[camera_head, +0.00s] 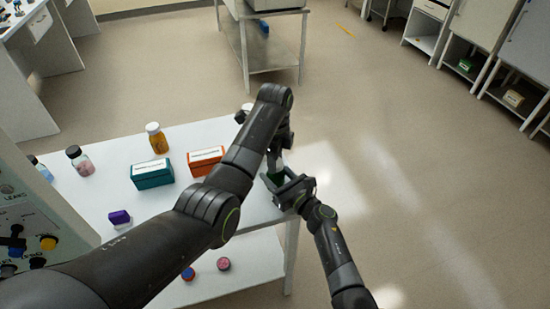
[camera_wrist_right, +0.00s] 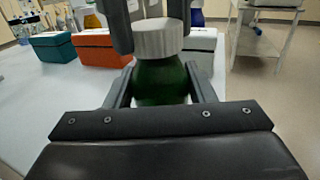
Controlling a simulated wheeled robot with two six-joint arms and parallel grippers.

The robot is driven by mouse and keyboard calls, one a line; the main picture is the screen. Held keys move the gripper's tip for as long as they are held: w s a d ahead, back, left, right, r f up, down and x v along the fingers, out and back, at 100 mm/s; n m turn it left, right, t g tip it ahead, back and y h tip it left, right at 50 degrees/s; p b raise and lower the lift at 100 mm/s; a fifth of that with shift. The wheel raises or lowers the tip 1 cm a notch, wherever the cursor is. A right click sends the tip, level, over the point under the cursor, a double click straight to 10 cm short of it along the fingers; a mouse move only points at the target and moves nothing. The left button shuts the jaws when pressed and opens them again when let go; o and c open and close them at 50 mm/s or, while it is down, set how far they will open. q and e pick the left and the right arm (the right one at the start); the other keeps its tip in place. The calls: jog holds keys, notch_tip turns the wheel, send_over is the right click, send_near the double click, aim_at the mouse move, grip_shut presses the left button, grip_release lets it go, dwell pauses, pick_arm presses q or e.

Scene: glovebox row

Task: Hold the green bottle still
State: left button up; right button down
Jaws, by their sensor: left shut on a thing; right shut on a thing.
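The green bottle (camera_wrist_right: 160,82) stands upright in the right wrist view, with a ribbed white cap (camera_wrist_right: 158,38) on top. My right gripper (camera_wrist_right: 163,90) is shut around its body, one finger on each side. My left gripper (camera_wrist_right: 150,14) reaches down from above and is shut on the cap. In the head view, my left gripper (camera_head: 277,148) is above my right gripper (camera_head: 280,182) at the table's right end. Only a little dark green of the bottle shows there; the grippers hide most of it. I cannot tell whether its base touches the table.
On the white table (camera_head: 115,153) are a teal box (camera_head: 152,178), an orange box (camera_head: 203,168), an amber bottle (camera_head: 157,140), a pink-filled jar (camera_head: 82,164) and a purple item (camera_head: 120,217). Small round items lie on the lower shelf. Open floor lies to the right.

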pick_arm(q)
jog(key=shift+m, duration=1)
jog(key=o, duration=1)
notch_tip(320, 180, up, 8)
jog(key=shift+f, duration=0.2)
pick_arm(e)
jog(key=c, duration=0.6)
grip_release()
jog(key=shift+o, duration=0.2)
